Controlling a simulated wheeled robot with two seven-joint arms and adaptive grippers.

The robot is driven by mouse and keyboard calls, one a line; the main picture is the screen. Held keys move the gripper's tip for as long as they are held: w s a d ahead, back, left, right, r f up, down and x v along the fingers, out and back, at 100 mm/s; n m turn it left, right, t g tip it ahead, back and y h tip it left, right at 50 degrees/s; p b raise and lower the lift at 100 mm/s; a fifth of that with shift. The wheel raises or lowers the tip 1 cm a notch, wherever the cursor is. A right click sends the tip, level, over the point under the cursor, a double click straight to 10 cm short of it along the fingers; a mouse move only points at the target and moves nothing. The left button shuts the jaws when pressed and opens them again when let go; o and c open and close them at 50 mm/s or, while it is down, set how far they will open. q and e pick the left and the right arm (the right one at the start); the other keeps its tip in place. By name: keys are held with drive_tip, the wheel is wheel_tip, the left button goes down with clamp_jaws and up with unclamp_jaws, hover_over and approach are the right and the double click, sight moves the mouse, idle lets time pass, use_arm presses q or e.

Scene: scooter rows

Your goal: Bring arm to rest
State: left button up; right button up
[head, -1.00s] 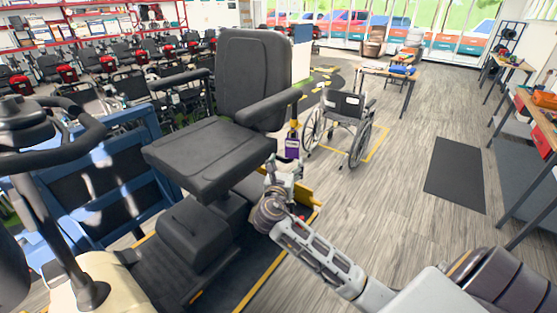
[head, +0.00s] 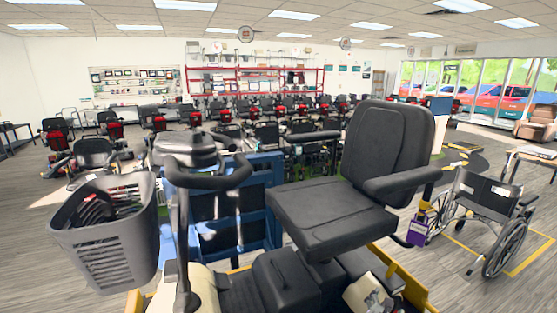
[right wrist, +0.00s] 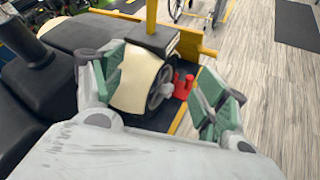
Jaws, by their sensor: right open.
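My right gripper (right wrist: 165,92) is open in the right wrist view, its green-padded fingers spread wide with nothing held. Beyond and between the fingers are the cream rear cover (right wrist: 137,78) of a mobility scooter, a wheel (right wrist: 160,88) and a small red part (right wrist: 182,86). I cannot tell whether a finger touches the cover. In the head view the scooter's black seat (head: 335,215) fills the middle, and most of my right arm is out of view or hidden. My left gripper is not in view.
The scooter's tiller (head: 182,230) and grey basket (head: 105,240) stand at left, close to me. A wheelchair (head: 487,218) stands at right. A purple tag (head: 417,230) hangs beside the seat. Rows of scooters line the back. Wood floor is open at far left.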

drive_tip(key=s+a+f+m+g+y, duration=0.1)
drive_tip(key=s+f+m+g+y, duration=0.15)
drive_tip(key=s+f, duration=0.6)
drive_tip(key=s+a+f+m+g+y+b, duration=0.15)
drive_tip(key=s+f+m, duration=0.25)
drive_tip(key=f, duration=1)
drive_tip(key=s+a+f+m+g+y, duration=0.1)
drive_tip(key=s+f+m, duration=0.35)
drive_tip(key=f, duration=0.75)
drive_tip(key=s+a+f+m+g+y, duration=0.1)
drive_tip(key=s+a+f+m, duration=0.1)
drive_tip(key=s+f, duration=0.4)
drive_tip(key=s+a+f+m+g+y+b, duration=0.1)
drive_tip(key=s+f+m, duration=0.4)
drive_tip(key=s, duration=1.2)
drive_tip(key=s+a+f+m+g, duration=0.2)
drive_tip(key=s+f, duration=0.4)
drive_tip(key=s, duration=0.6)
drive_tip(key=shift+s+a+f+m+g+y, duration=0.15)
drive_tip(key=shift+a+f+m+g+y, duration=0.3)
drive_tip(key=shift+m, duration=0.65)
drive_tip(key=shift+a, duration=0.1)
